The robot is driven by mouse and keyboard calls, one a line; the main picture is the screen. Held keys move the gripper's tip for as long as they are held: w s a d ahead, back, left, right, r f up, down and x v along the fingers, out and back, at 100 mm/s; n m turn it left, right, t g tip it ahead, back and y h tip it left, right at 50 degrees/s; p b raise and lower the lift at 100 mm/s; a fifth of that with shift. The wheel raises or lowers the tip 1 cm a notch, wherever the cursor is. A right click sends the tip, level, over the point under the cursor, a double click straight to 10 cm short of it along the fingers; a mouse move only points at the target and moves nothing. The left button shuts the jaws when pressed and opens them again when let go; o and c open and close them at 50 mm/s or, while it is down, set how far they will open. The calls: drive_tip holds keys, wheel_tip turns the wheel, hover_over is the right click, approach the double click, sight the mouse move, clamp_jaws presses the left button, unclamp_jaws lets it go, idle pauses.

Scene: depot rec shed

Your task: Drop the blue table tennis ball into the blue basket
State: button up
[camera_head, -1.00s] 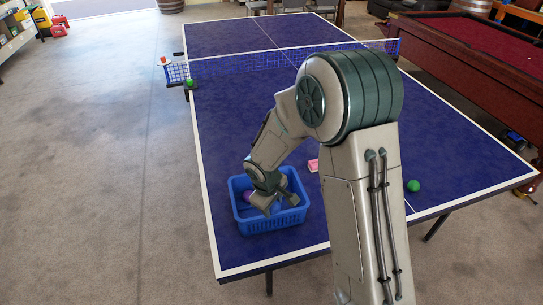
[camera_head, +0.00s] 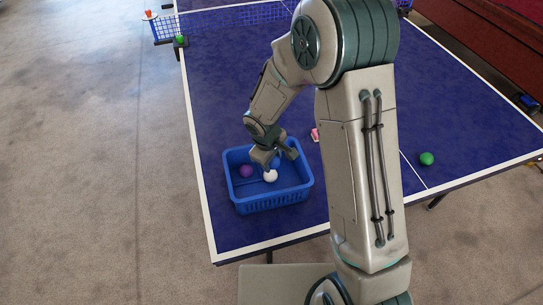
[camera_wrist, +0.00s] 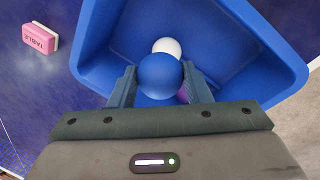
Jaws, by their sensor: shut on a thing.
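My gripper (camera_head: 277,156) is over the far side of the blue basket (camera_head: 268,203) in the head view. In the wrist view my gripper (camera_wrist: 159,84) is shut on the blue table tennis ball (camera_wrist: 160,75), which sits between both fingers above the inside of the basket (camera_wrist: 280,60). I cannot make out the blue ball in the head view. A white ball (camera_head: 270,175) and a purple ball (camera_head: 246,170) lie in the basket. In the wrist view the white ball (camera_wrist: 167,46) shows just beyond the blue one, and the purple ball is mostly hidden.
The basket stands on the blue tennis table (camera_head: 350,100) near its front left corner. A pink and white block (camera_head: 315,134) lies beyond the basket to the right. A green ball (camera_head: 427,158) is farther right, another (camera_head: 181,40) near the net (camera_head: 230,15).

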drive_tip(key=shift+f, duration=0.8)
drive_tip(key=o, duration=1)
drive_tip(key=shift+o, duration=0.2)
drive_tip(key=shift+r, duration=0.1)
wheel_tip(320, 180, up, 14)
drive_tip(key=s+a+b, duration=0.1)
drive_tip(key=s, duration=0.1)
drive_tip(key=shift+a+f, duration=0.25)
drive_tip(key=shift+a, duration=0.1)
